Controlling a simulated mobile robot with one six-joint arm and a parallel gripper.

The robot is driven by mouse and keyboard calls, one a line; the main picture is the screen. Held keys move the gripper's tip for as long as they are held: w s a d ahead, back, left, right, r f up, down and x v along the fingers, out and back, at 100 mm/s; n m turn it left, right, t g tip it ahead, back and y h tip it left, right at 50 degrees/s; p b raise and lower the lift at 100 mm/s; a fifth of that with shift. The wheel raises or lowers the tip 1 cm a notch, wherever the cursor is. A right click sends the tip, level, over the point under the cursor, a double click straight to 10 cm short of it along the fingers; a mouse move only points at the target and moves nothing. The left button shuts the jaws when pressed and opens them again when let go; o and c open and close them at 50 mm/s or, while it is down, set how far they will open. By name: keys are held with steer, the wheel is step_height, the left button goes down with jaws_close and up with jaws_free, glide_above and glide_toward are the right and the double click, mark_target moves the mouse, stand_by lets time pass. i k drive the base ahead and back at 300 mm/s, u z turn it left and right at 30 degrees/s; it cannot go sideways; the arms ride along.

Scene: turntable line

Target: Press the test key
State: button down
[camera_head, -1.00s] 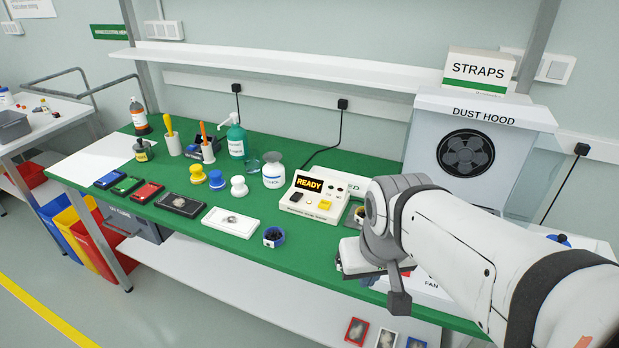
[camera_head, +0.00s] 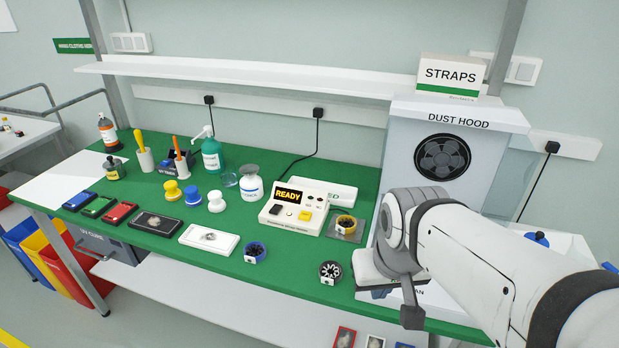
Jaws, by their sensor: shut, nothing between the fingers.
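The tester (camera_head: 292,204) is a cream box on the green bench, with a lit display (camera_head: 288,196) reading READY. A yellow key (camera_head: 305,215) and a black part (camera_head: 275,210) are on its face; their labels are too small to read, so I cannot tell which is the test key. A grey plate (camera_head: 345,236) with a yellow-and-black round part (camera_head: 345,225) lies at its right. My gripper (camera_head: 411,316) is shut and empty, pointing down near the bench's front edge, right of and in front of the tester, well apart from it.
The dust hood (camera_head: 441,120) stands behind my arm at the right. Two round black parts, one in a blue ring (camera_head: 256,252) and one grey (camera_head: 330,272), lie in front of the tester. A shelf (camera_head: 250,78) runs above.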

mark_target(304, 215)
steer(key=z, duration=2.5)
steer(key=k, duration=1.6)
steer(key=u, duration=1.65)
steer(key=i, duration=1)
steer(key=u, duration=0.05)
